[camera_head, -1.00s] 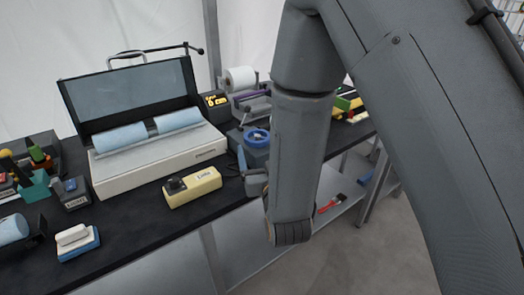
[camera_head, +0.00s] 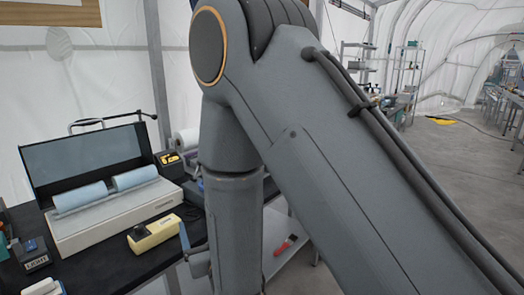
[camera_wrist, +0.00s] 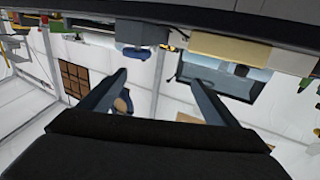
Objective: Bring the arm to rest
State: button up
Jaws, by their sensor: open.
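My arm (camera_head: 310,150) fills the middle of the head view, with its elbow at the top and its forearm hanging down in front of the bench. My gripper is mostly hidden behind the forearm there; only a small grey part of it shows at the forearm's left side. In the wrist view my gripper (camera_wrist: 158,82) has its two fingers wide apart with nothing held between them. The wrist picture is upside down, with the bench edge along the top and the tent wall beyond the fingers.
A black bench (camera_head: 95,274) at left holds a white case (camera_head: 115,216) with blue rolls and a raised lid. A yellow device (camera_head: 154,232) sits in front of it, near the forearm. A red-handled tool (camera_head: 286,244) lies on a lower shelf. Open floor (camera_head: 440,170) lies at right.

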jog(key=w+d+f+m+g+h, duration=0.1)
jog(key=d+f+g+h, duration=0.2)
jog(key=d, duration=0.6)
jog(key=w+d+f+m+g+h, duration=0.15)
jog(key=d+g, duration=0.25)
jog(key=d, duration=0.5)
jog(key=s+d+r+m+g+h, duration=0.1)
jog(key=s+d+g, duration=0.7)
jog(key=s+d, duration=0.8)
jog(key=s+m+h, duration=0.1)
jog(key=s+h, duration=0.1)
jog(key=s, duration=0.1)
jog(key=shift+s+d+m+g, duration=0.15)
jog(key=shift+s+m+g, duration=0.15)
jog(key=shift+s+m, duration=0.05)
jog(key=shift+r, duration=0.1)
